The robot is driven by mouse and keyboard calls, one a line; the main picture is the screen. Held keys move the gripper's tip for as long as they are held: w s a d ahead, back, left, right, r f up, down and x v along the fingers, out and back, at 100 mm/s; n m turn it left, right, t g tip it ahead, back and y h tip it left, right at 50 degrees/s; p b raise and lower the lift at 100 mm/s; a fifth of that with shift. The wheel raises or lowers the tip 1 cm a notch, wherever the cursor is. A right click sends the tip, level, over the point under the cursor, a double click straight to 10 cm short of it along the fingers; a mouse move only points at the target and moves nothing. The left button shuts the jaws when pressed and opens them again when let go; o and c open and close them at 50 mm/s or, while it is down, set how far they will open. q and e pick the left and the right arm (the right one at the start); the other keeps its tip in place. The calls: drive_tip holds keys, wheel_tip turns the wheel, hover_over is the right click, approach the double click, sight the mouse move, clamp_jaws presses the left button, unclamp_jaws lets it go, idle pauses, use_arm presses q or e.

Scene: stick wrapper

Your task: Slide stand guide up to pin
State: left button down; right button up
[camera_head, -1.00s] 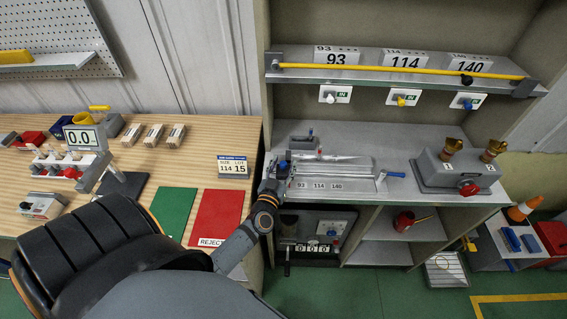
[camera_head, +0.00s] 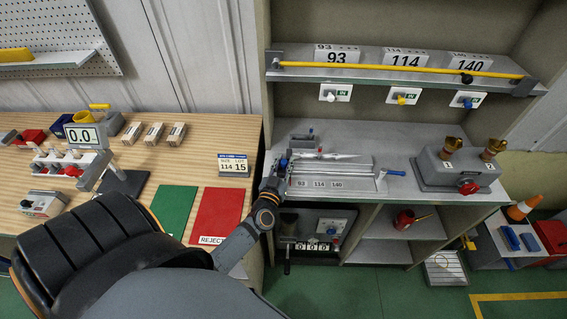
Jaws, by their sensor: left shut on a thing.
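The metal stand (camera_head: 345,183), marked 93, 114 and 140, lies on the grey bench with a long rail and a blue handle (camera_head: 396,173) at its right end. My left gripper (camera_head: 284,166) is small and dark at the stand's left end, shut on a part there, which I take to be the guide; the fingers hide most of it. A bit of blue shows at the fingers. I cannot make out the pin clearly. My right gripper is not in view.
Above, a shelf holds a yellow rod (camera_head: 400,69); three plates with white (camera_head: 331,98), yellow (camera_head: 402,100) and blue (camera_head: 467,102) knobs sit below it. A grey box with two brass fittings (camera_head: 466,172) stands right. The bench front between is clear.

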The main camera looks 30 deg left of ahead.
use_arm(q)
drive_tip(key=w+d, duration=0.1)
drive_tip(key=d, duration=0.1)
drive_tip(key=w+d, duration=0.2)
drive_tip(key=d, duration=0.1)
drive_tip(key=w+d, duration=0.1)
drive_tip(key=d, duration=0.1)
drive_tip(key=shift+w+d+p, duration=0.3)
drive_tip(key=shift+p, duration=0.05)
drive_tip(key=c, duration=1.1)
unclamp_jaws()
drive_tip(key=shift+o, duration=0.2)
drive_tip(key=shift+a+r, duration=0.1)
drive_tip(key=shift+r, duration=0.15)
wheel_tip(320, 180, up, 10)
drive_tip(key=shift+f, duration=0.2)
drive_tip(key=shift+f, duration=0.1)
